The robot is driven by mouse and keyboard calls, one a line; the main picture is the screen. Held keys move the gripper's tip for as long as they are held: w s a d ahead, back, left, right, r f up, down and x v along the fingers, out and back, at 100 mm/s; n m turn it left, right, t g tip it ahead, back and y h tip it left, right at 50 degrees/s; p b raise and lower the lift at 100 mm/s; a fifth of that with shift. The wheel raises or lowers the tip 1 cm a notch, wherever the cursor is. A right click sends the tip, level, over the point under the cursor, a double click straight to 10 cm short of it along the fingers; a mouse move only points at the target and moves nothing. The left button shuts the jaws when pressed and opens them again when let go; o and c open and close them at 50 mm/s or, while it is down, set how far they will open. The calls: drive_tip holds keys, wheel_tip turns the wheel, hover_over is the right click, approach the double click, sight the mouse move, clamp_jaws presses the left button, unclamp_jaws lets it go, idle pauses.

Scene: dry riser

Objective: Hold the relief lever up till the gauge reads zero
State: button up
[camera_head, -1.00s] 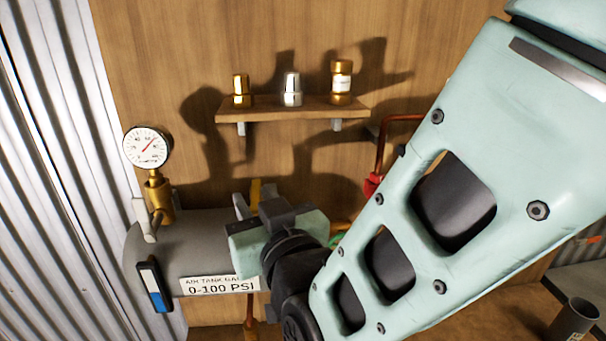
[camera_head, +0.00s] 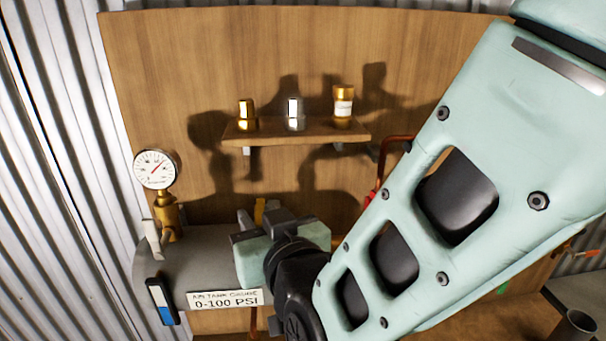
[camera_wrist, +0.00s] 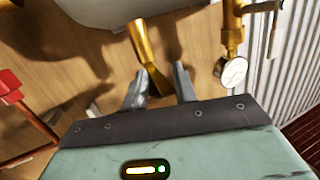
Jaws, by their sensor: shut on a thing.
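The brass relief lever (camera_head: 260,207) stands at the grey air tank (camera_head: 205,262), partly hidden by my gripper (camera_head: 262,222). In the wrist view the lever (camera_wrist: 146,45) runs down between the two grey fingers of my gripper (camera_wrist: 160,84), which is shut on it. The round white gauge (camera_head: 156,169) sits on a brass fitting at the tank's left end. Its red needle points up and right, well off a resting mark; the exact figure is too small to read. The gauge also shows in the wrist view (camera_wrist: 234,72).
A label (camera_head: 226,299) on the tank says 0-100 PSI. A wooden shelf (camera_head: 300,133) with several small brass and silver items is above. A red pipe (camera_head: 384,165) runs behind my arm. A dark cup (camera_head: 574,328) stands at the lower right. Corrugated metal is at left.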

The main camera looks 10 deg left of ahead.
drive_tip(key=shift+w+a+r+g+h+p, duration=0.15)
drive_tip(key=shift+r+g+p, duration=0.3)
drive_tip(key=shift+p, duration=0.65)
drive_tip(key=shift+a+r+g+h+p, duration=0.1)
drive_tip(key=shift+r+g+h+p, duration=0.25)
drive_tip(key=shift+p, duration=0.7)
drive_tip(key=shift+w+r+m+g+p, duration=0.1)
drive_tip(key=shift+r+m+g+p, duration=0.25)
drive_tip(key=shift+p, duration=0.25)
drive_tip(key=shift+r, duration=0.1)
drive_tip(key=shift+w+r+g+h, duration=0.15)
drive_tip(key=shift+g+h, duration=0.15)
drive_tip(key=shift+g, duration=0.15)
drive_tip(key=shift+a, duration=0.1)
idle(4.6)
